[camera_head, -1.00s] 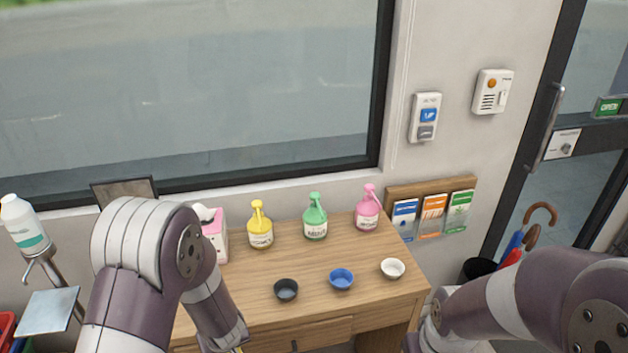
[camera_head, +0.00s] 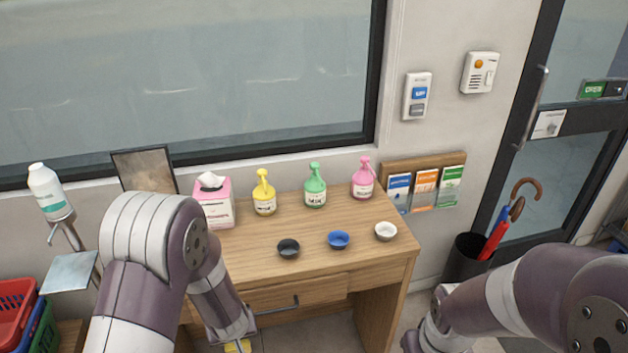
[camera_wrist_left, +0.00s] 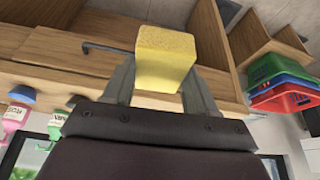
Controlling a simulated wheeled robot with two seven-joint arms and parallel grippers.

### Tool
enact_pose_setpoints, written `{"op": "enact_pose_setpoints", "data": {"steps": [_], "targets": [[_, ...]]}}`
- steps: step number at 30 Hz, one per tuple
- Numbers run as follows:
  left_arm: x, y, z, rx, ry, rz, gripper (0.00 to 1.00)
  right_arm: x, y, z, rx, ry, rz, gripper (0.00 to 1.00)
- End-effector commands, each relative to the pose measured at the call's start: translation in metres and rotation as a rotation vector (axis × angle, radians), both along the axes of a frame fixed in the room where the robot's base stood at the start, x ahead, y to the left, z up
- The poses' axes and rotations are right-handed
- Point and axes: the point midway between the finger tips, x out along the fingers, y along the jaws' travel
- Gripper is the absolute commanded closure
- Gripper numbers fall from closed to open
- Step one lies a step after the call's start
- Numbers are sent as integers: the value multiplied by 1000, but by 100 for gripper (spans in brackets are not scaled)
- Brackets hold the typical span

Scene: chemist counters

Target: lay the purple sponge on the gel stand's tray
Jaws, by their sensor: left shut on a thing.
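My left gripper (camera_wrist_left: 158,88) is shut on a yellow sponge (camera_wrist_left: 165,58), which sticks out beyond the fingertips in the left wrist view. In the head view only a bit of the yellow sponge (camera_head: 238,346) shows at the bottom edge, in front of the desk. No purple sponge is in view. The gel stand holds a white bottle (camera_head: 46,188) at the far left, with a flat, empty silver tray (camera_head: 69,272) below it. The left gripper is to the right of the tray and apart from it. My right arm shows, but its gripper is out of view.
The wooden desk (camera_head: 345,265) bears pump bottles (camera_head: 315,188), small bowls (camera_head: 339,240) and a pink tissue box (camera_head: 214,205). Stacked baskets (camera_head: 14,305) stand at the lower left. An umbrella bin (camera_head: 467,260) stands right of the desk.

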Motion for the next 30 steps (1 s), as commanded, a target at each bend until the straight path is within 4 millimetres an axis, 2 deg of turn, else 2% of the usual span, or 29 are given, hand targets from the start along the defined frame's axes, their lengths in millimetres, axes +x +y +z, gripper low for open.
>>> {"op": "enact_pose_setpoints", "data": {"steps": [7, 15, 22, 27, 30], "targets": [[12, -2, -5, 0, 0, -184, 76, 0, 0, 0, 0, 0, 0, 57], [18, 5, -13, -2, 0, -329, 76, 0, 0, 0, 0, 0, 0, 57], [17, 17, -18, -2, -1, -323, 76, 0, 0, 0, 0, 0, 0, 57], [17, 16, -17, -2, 1, -327, 76, 0, 0, 1, 0, 0, 0, 57], [16, 6, -10, -1, 0, -352, 76, 0, 0, 9, 0, 0, 0, 57]]}}
